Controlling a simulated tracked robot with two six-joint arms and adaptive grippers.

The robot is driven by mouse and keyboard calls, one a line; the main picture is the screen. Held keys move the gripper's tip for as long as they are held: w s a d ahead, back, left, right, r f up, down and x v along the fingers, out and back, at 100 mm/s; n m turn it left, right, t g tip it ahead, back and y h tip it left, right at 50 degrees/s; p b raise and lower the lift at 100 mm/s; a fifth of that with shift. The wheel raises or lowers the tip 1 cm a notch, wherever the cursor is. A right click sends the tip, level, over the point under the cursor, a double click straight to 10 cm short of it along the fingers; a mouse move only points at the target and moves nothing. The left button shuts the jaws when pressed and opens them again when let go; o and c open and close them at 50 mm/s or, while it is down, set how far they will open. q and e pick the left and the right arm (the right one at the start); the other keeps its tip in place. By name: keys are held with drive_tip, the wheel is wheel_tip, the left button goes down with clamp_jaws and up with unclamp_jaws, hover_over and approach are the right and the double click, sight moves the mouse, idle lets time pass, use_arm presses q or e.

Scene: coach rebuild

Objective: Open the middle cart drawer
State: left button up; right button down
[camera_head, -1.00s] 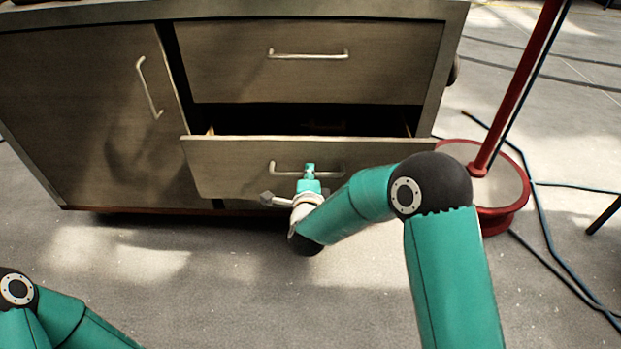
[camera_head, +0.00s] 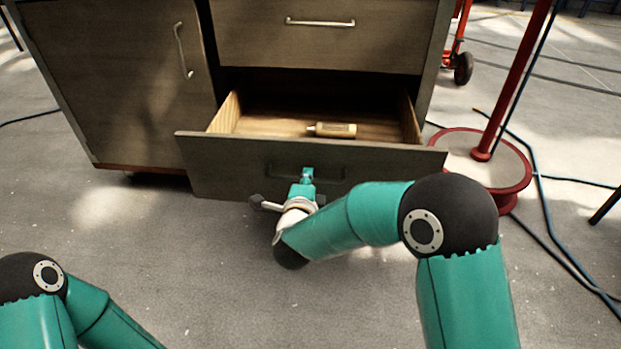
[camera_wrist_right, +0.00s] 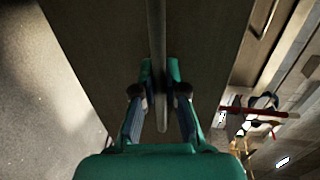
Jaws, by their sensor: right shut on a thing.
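The middle cart drawer (camera_head: 240,167) stands pulled out of the cart, its wooden inside showing in the head view. A small tan bottle-like thing (camera_head: 331,130) lies in it. My right gripper (camera_head: 308,174) is at the drawer's front, shut on its bar handle (camera_head: 330,174). In the right wrist view the handle (camera_wrist_right: 156,30) runs between the fingers of the gripper (camera_wrist_right: 160,95). Of my left arm, only links show at the lower left; its gripper is out of view.
The cart's top drawer (camera_head: 320,45) and left door (camera_head: 130,80) are shut. A red stand with a round base (camera_head: 500,185) stands right of the cart, with cables on the floor. The grey floor before the drawer is clear apart from my arms.

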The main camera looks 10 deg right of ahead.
drive_tip(key=shift+s+d+f, duration=0.15)
drive_tip(key=shift+s+f, duration=0.1)
drive_tip(key=shift+s, duration=0.05)
drive_tip(key=c, duration=1.2)
unclamp_jaws()
drive_tip(key=shift+w+r, duration=0.1)
drive_tip(key=v, duration=1.2)
